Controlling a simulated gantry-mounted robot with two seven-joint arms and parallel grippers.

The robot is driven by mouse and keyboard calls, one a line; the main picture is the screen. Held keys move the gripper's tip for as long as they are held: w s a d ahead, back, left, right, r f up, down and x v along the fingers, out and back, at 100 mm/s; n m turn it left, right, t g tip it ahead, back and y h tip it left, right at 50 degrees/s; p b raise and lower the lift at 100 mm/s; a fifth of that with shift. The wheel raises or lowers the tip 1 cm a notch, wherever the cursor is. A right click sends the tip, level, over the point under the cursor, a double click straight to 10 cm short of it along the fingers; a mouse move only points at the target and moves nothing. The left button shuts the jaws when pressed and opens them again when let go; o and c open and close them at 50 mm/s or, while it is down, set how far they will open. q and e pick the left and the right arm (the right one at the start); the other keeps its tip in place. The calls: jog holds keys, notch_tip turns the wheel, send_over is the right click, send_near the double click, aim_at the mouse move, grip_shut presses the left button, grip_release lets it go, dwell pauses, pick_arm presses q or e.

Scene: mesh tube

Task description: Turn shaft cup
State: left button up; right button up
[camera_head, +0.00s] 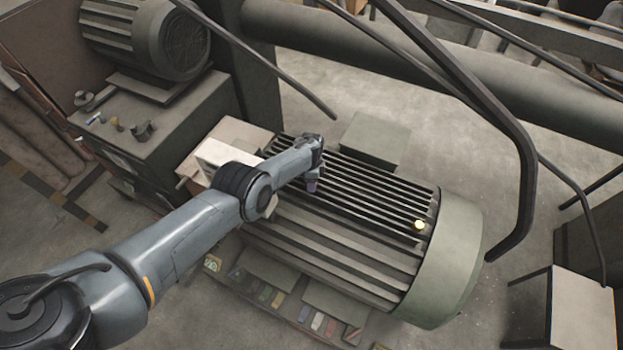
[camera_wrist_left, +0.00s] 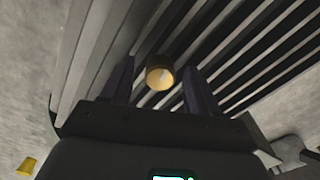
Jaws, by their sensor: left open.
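A short round brass-yellow cup (camera_wrist_left: 160,75) with an open end shows in the left wrist view. It lies between the two dark fingers of my left gripper, with a gap on each side. My left gripper (camera_head: 312,186) is open, pointing down over the ribbed top of the large grey-green motor (camera_head: 365,205) in the head view. The cup between the fingers is not clear in the head view. A small yellow round piece (camera_head: 419,225) sits on the motor's ribs near its right end cap. My right gripper is not in view.
Dark bars and a thick pipe (camera_head: 350,60) cross above and behind the motor. A second motor (camera_head: 150,35) stands on a cabinet at the upper left. A yellow piece (camera_wrist_left: 27,166) shows at the wrist view's lower left.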

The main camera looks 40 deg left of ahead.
pick_arm(q)
notch_tip(320, 180, up, 10)
jog(key=p, duration=0.9)
jog(key=shift+r+p, duration=0.2)
jog(key=shift+p, duration=0.15)
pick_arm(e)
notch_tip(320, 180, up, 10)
